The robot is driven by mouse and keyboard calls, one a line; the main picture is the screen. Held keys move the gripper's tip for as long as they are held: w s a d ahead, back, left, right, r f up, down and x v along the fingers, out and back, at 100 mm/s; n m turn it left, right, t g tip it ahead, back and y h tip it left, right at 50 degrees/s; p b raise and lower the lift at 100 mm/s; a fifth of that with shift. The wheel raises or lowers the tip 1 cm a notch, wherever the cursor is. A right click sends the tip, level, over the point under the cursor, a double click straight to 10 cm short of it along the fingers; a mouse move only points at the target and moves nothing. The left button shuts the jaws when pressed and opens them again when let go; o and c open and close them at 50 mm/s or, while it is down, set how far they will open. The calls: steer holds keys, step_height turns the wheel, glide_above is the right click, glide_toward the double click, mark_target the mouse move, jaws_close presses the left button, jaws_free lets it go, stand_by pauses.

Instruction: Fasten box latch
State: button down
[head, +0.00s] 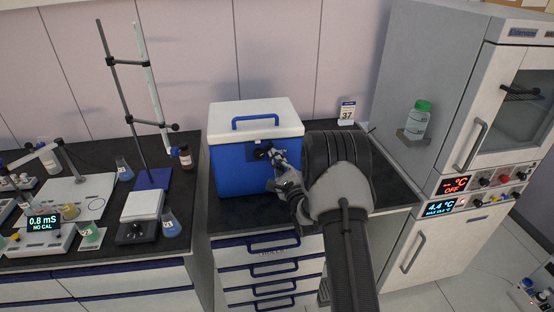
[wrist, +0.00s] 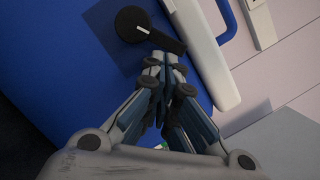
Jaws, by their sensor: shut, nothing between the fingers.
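A blue cooler box (head: 232,172) with a white lid (head: 256,116) stands on the dark bench, and the lid lies closed on it. The lid has a blue handle (head: 255,121). A black latch (head: 262,153) with a round hub sits on the front face just below the lid. My gripper (head: 277,155) is shut and empty at the right side of the latch. In the wrist view the latch (wrist: 133,24) has a lever running from the hub toward the fingertips. My gripper (wrist: 166,62) is at the lever's end; I cannot tell whether it touches.
A retort stand (head: 152,178) with a burette, a scale (head: 142,205) and several flasks stand on the bench to the left. A tall oven and fridge unit (head: 440,120) with a green-capped bottle (head: 416,118) is at the right. Drawers (head: 270,265) are below the box.

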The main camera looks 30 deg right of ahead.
steer(key=r+n, duration=0.1)
steer(key=n, duration=0.1)
steer(key=a+r+n+g+y, duration=0.1)
steer(key=r+n, duration=0.1)
steer(key=n, duration=0.1)
steer(key=r+n, duration=0.1)
steer(key=n, duration=0.2)
steer(key=shift+w+a+r+g, duration=0.15)
steer(key=shift+w+r+g, duration=0.05)
steer(key=shift+r+g, duration=0.1)
steer(key=shift+f, duration=0.1)
